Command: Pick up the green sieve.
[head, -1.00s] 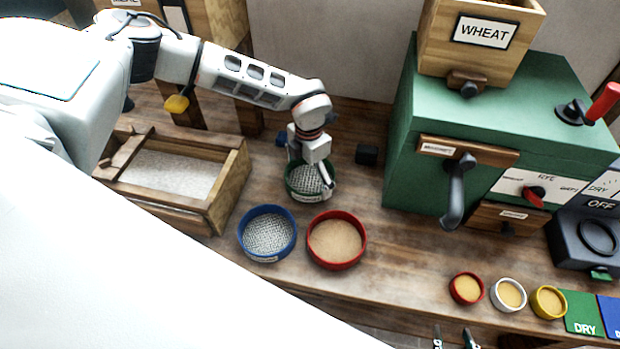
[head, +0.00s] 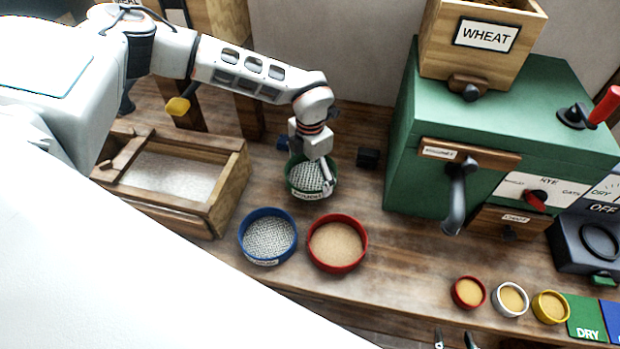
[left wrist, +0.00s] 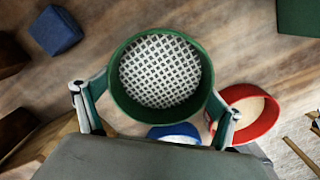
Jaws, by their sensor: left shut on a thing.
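The green sieve (head: 291,187) has a round green rim and a pale mesh. It is left of the green mill, behind the blue and red sieves. My left gripper (head: 311,178) is shut on it; in the left wrist view the fingers press opposite sides of the green rim (left wrist: 121,106). Whether its underside touches the bench cannot be told. The tips of my right gripper (head: 454,341) show at the bottom edge, apart, with nothing seen between them.
A blue sieve (head: 268,236) and a red sieve (head: 337,243) stand close in front. A wooden bin (head: 228,190) is at the left. The green mill (head: 405,150) is at the right. Several small bowls (head: 469,291) stand at the front right.

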